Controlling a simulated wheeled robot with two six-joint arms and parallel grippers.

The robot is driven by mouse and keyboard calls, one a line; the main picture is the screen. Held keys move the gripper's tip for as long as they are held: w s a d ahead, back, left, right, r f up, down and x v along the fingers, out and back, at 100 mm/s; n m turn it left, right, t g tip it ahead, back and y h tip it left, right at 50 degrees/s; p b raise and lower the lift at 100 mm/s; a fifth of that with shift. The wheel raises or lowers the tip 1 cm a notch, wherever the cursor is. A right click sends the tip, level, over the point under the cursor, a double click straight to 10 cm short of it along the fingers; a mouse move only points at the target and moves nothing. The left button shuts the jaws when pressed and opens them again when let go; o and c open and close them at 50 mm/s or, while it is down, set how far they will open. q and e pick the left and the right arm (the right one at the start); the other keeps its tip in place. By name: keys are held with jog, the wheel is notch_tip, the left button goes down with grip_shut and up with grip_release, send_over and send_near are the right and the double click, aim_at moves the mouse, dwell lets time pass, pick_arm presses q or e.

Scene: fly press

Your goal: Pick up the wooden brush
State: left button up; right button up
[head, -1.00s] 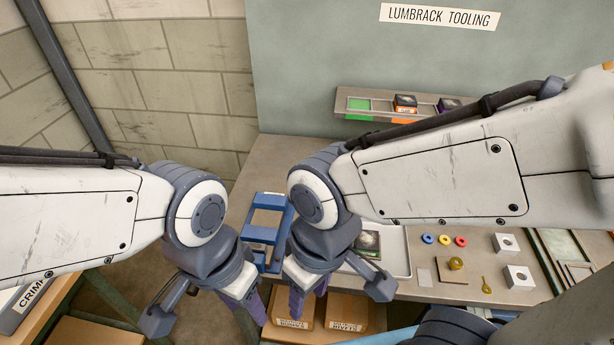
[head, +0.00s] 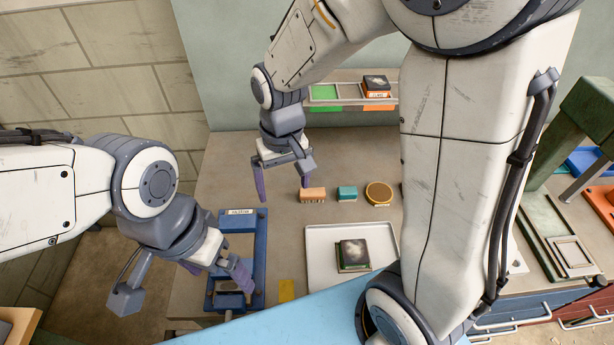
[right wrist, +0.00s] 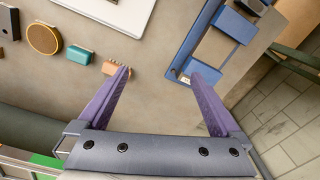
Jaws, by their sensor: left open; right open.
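The wooden brush (head: 312,195) is a small orange-brown block with pale bristles along one side. It lies on the bench left of a teal block (head: 347,193). My right gripper (head: 283,186) is open and empty above the bench, just left of and behind the brush. In the right wrist view the brush (right wrist: 116,68) shows beside the left fingertip, outside the open jaws (right wrist: 160,68), partly covered by that finger. My left gripper (head: 218,272) is open and empty near the blue frame.
A blue frame (head: 262,238) stands at the bench's left front. A white tray (head: 318,262) holds a dark square block (head: 353,254). A round yellow-brown disc (head: 379,192) lies right of the teal block. A shelf (head: 345,104) runs along the back. Bare bench lies around the brush.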

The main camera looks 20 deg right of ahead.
jog(key=w+d+f+m, duration=0.1)
jog(key=w+d+f, duration=0.1)
jog(key=d, duration=0.1)
jog(key=w+d+f+m, duration=0.1)
jog(key=w+d+f, duration=0.1)
jog(key=w+d, duration=0.1)
jog(key=w+d+f+m, duration=0.2)
jog(key=w+d, duration=0.1)
jog(key=shift+d, duration=0.1)
jog(key=p, duration=0.1)
send_over(312, 192)
jog(key=f, duration=0.4)
jog(key=shift+d+f, duration=0.2)
jog(key=shift+f, duration=0.05)
notch_tip(312, 192, down, 5)
jog(key=shift+a+f+p, duration=0.1)
jog(key=shift+a+p, duration=0.05)
jog(key=shift+p, duration=0.95)
jog(key=shift+w+f, duration=0.1)
jog(key=shift+f, duration=0.15)
jog(key=c, duration=1.1)
